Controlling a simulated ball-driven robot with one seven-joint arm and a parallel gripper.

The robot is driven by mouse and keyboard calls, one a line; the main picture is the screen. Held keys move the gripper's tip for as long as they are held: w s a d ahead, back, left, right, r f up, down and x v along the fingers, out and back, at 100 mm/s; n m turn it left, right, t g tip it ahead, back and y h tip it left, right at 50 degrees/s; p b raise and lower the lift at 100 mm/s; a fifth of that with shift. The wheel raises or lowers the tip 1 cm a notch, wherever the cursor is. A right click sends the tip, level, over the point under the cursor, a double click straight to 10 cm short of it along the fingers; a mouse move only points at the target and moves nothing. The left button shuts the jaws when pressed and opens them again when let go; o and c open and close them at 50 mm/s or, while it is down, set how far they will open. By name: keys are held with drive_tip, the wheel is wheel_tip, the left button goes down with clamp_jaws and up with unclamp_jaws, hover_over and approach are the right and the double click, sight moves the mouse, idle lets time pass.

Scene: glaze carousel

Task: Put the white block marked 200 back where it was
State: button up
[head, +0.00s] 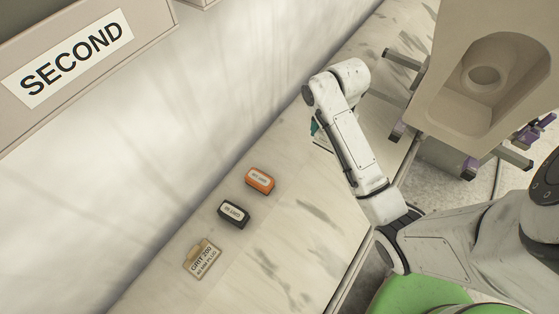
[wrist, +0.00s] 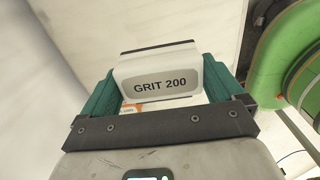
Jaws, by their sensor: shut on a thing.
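The white block marked GRIT 200 (wrist: 160,62) sits between the teal fingers of my gripper (wrist: 160,84) in the wrist view, its label facing the camera. My gripper is shut on it. In the head view my arm hides most of the gripper and the block; only a bit of teal shows left of the arm, over the far part of the marble shelf (head: 285,235). A beige plate reading GRIT 200 (head: 202,260) is at the near end of the row on the shelf, with no white block on it.
A black block (head: 234,214) and an orange block (head: 260,180) stand in a row beyond the plate. A wall runs along the shelf's left side, with a SECOND sign (head: 72,58) above. A beige basin unit (head: 490,75) stands at the upper right.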

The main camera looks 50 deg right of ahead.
drive_tip(key=w+a+f+b, duration=0.1)
drive_tip(key=w+a+f, duration=0.1)
drive_tip(key=w+f, duration=0.1)
drive_tip(key=w+a+f+b, duration=0.1)
drive_tip(key=w+a+f, duration=0.1)
drive_tip(key=w+f, duration=0.1)
drive_tip(key=w+a+f+b, duration=0.1)
drive_tip(key=w+a+f, duration=0.1)
drive_tip(key=w, duration=0.3)
drive_tip(key=shift+a+f, duration=0.15)
drive_tip(key=shift+f, duration=0.35)
drive_tip(key=shift+w+f, duration=0.2)
drive_tip(key=shift+w+a+f+b, duration=0.1)
drive_tip(key=shift+f+b, duration=0.4)
drive_tip(key=shift+f, duration=0.35)
drive_tip(key=shift+w+a+f+b, duration=0.1)
drive_tip(key=shift+f+b, duration=0.35)
drive_tip(key=shift+f, duration=0.4)
drive_tip(key=shift+f, duration=0.2)
drive_tip(key=o, duration=0.6)
drive_tip(key=shift+o, duration=0.2)
